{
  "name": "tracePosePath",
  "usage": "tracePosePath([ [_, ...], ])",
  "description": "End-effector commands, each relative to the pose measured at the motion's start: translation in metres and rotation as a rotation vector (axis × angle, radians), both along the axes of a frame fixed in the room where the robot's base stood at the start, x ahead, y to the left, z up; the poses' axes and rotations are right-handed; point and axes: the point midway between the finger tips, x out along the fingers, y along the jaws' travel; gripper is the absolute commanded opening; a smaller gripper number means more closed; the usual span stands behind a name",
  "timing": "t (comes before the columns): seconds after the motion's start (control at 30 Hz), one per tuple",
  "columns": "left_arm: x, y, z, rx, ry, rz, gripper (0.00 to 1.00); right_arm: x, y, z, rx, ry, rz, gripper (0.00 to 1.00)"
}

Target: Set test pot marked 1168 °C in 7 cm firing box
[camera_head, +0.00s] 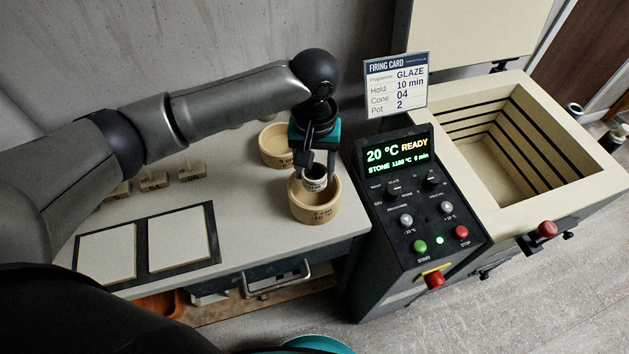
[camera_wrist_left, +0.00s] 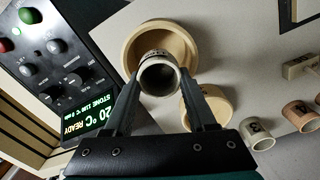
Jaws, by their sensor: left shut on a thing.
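My left gripper (camera_head: 314,172) points down and is shut on a small pale test pot (camera_head: 315,184) with dark marking, too small to read. The pot is upright at the mouth of the near round tan firing box (camera_head: 315,211), whose front label looks like "7 cm". A second round box (camera_head: 272,150) stands just behind, partly hidden by my gripper. My right gripper is not in view.
A control panel (camera_head: 405,195) reading 20 °C READY stands right of the table, with a firing card (camera_head: 396,85) above. The kiln (camera_head: 520,130) is open and looks empty. Two pale tiles (camera_head: 182,238) lie front left; small marked blocks (camera_head: 187,174) stand behind them.

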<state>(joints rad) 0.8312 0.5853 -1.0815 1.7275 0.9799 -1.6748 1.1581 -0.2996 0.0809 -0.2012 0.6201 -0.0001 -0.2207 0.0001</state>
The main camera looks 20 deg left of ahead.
Motion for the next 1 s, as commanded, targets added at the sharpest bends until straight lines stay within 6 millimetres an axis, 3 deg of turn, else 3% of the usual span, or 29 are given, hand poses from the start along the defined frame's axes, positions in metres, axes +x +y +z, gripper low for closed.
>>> tracePosePath([
  [0.1, -0.001, 0.0, -0.026, 0.001, 0.004, 0.0, 0.03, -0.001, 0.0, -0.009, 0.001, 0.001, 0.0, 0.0],
  [0.23, -0.001, 0.0, -0.04, 0.001, 0.003, 0.0, 0.03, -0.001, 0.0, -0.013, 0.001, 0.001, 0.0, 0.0],
  [1.0, -0.001, 0.0, -0.054, 0.0, 0.001, -0.001, 0.03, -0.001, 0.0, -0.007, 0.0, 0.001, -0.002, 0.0],
])
